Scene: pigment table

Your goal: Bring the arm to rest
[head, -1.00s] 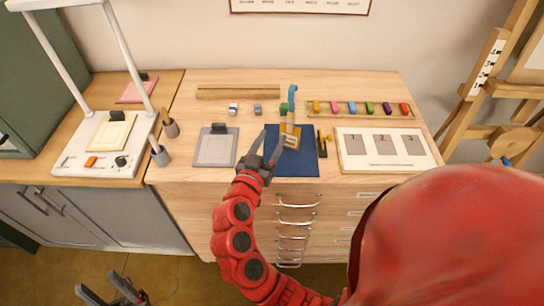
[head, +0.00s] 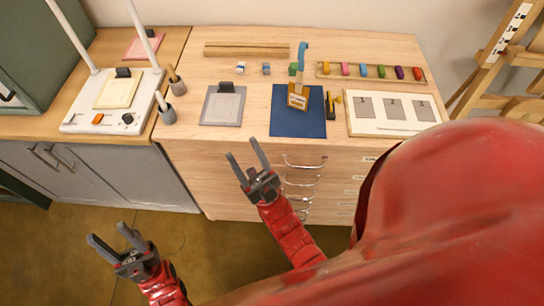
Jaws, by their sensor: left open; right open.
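My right gripper (head: 243,149) is open and empty. In the head view it shows in front of the drawer fronts, below the table's front edge, apart from everything on the table. My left gripper (head: 108,233) is open and empty at the lower left, over the floor in the picture. The red arm links of both show behind the grippers. A blue mat (head: 312,124) lies on the table. A small tan labelled block (head: 298,97) stands on it, with a blue upright piece (head: 303,55) showing above.
The wooden table (head: 185,131) holds a grey board (head: 208,117), a row of coloured blocks in a tray (head: 322,74) and a white numbered board (head: 361,127). A white-framed stand (head: 75,121) is on the left cabinet. An easel (head: 492,68) stands right. Open floor lies below.

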